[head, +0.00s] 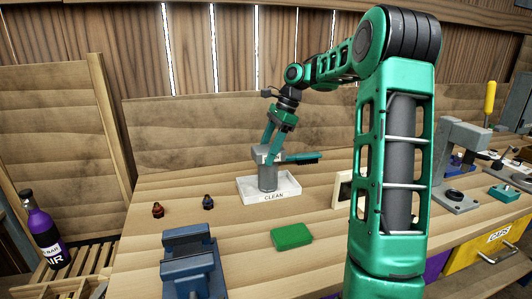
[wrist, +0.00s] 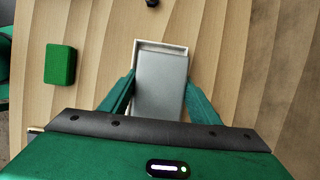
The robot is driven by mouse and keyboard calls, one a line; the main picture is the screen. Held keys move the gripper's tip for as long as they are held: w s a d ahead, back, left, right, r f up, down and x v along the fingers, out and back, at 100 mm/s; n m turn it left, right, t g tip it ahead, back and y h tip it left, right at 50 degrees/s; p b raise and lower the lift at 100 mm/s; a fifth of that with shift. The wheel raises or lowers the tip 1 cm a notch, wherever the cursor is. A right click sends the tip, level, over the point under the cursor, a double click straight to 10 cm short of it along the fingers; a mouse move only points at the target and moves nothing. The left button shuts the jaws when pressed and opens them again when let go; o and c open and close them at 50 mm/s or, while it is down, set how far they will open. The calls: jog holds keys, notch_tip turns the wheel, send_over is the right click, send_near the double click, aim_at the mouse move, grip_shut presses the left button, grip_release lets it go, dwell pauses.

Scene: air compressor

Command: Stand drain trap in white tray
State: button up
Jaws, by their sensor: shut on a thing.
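The drain trap is a grey upright body (head: 267,179) within the white tray marked CLEAN (head: 284,194). In the wrist view its flat grey top (wrist: 160,80) fills the space between my fingers. Part of the tray's pale rim (wrist: 161,43) shows beyond it. My gripper (head: 270,152) is shut on the trap's upper part from above, with a green finger on each side in the wrist view (wrist: 160,92). The trap looks upright and its lower end appears at the tray floor, but I cannot tell whether it bears on it.
A green block (head: 292,236), a blue vise (head: 188,262) and two small fittings, one reddish (head: 158,210) and one dark blue (head: 208,202), are on the bench. A grey stand (head: 455,165) is at right.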

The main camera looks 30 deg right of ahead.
jog(key=o, duration=1.8)
jog(key=shift+o, duration=0.2)
jog(key=v, duration=1.2)
jog(key=shift+d, duration=0.1)
